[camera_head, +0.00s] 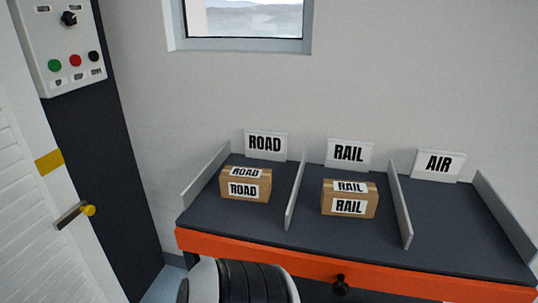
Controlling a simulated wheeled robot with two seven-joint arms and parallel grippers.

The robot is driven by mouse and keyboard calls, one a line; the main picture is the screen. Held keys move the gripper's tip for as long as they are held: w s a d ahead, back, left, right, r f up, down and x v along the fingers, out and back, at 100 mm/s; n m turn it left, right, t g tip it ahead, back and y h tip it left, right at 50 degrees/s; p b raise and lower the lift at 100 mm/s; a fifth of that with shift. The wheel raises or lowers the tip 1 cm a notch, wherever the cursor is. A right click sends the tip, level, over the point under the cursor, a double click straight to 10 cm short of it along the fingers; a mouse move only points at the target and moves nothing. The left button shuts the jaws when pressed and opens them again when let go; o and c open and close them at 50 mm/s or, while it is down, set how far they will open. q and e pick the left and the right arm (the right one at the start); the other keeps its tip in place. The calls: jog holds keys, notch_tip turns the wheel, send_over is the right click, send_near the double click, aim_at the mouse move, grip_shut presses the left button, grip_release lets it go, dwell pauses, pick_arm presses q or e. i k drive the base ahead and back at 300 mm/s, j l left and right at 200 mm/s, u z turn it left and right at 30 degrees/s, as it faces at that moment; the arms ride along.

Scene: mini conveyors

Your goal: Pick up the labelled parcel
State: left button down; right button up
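A brown cardboard parcel with white ROAD labels (232,197) rests in the left lane of the dark bench, in front of the ROAD sign. A second brown parcel with white RAIL labels (330,207) rests in the middle lane, in front of the RAIL sign. Both sit upright and apart from the dividers. Neither gripper shows. A white and black rounded part at the bottom centre looks like one of my arm links. No gripper is near either parcel in this view.
The bench (450,230) has grey upright dividers (400,205) and an orange front edge (210,245). The right lane before the AIR sign (439,165) is empty. A black knob (340,285) is below the edge. A white louvred door (45,230) stands left, under a button panel (70,45).

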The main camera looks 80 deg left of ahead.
aim_at(341, 197)
jog(key=l+u, duration=0.1)
jog(key=u, duration=0.35)
jog(key=l+u, duration=0.15)
jog(key=u, duration=0.25)
jog(key=l+u, duration=0.1)
jog(key=u, duration=0.35)
jog(key=l+u, duration=0.1)
jog(key=u, duration=0.35)
jog(key=k+u, duration=0.15)
jog(key=u, duration=0.25)
jog(key=l, duration=0.05)
